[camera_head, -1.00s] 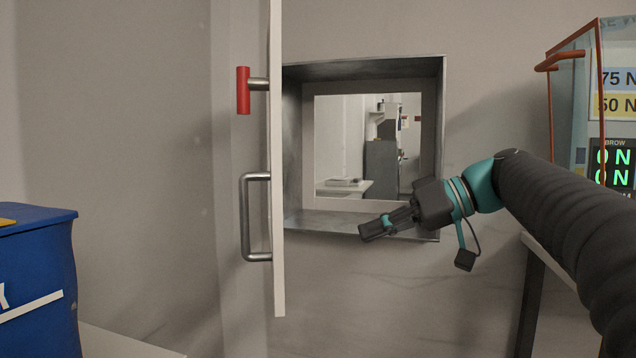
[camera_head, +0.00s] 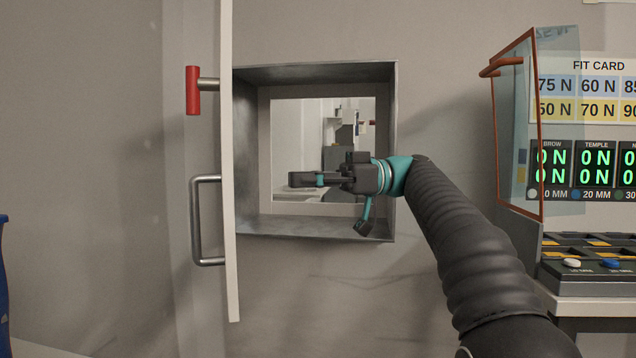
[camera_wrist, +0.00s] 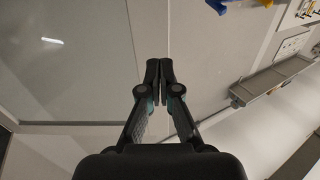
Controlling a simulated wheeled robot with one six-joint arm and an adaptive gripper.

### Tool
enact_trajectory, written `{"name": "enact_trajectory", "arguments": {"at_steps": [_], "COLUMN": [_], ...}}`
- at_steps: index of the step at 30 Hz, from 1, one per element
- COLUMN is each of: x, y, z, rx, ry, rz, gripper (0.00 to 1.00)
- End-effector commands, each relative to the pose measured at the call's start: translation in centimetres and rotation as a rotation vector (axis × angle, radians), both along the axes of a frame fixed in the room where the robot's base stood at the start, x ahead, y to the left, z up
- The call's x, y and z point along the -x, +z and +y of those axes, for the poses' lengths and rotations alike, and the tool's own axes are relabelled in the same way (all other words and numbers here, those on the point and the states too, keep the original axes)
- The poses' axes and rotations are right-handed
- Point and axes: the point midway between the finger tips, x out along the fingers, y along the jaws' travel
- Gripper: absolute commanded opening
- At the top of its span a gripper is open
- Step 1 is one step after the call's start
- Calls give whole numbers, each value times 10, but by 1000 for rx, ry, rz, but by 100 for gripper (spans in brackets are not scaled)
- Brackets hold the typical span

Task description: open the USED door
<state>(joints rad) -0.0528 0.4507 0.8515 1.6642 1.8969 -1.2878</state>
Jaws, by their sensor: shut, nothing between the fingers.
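A pale door (camera_head: 230,160) stands swung out from the wall, seen nearly edge-on. A red-ended handle (camera_head: 193,90) and a grey bar handle (camera_head: 196,220) stick out from its left face. No label reading USED shows in view. To its right is the square metal-lined hatch opening (camera_head: 385,150), open to view. My gripper (camera_head: 290,180) points left in front of the opening, to the right of the door and apart from both handles. Its fingers are shut and empty, and they show together in the wrist view (camera_wrist: 160,75).
On the right, a clear panel with an orange frame (camera_head: 495,130) stands by a fit card (camera_head: 600,95) and green displays (camera_head: 597,165). A bench (camera_head: 590,305) lies below them. A blue bin (camera_head: 3,290) shows at the left edge.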

Motion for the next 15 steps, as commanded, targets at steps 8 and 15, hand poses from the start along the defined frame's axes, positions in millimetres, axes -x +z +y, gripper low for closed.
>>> {"name": "enact_trajectory", "arguments": {"at_steps": [8, 15], "x": [21, 31], "y": [0, 0], "z": [48, 74], "rx": [0, 0], "ry": [2, 0], "rz": [1, 0], "gripper": [0, 0]}}
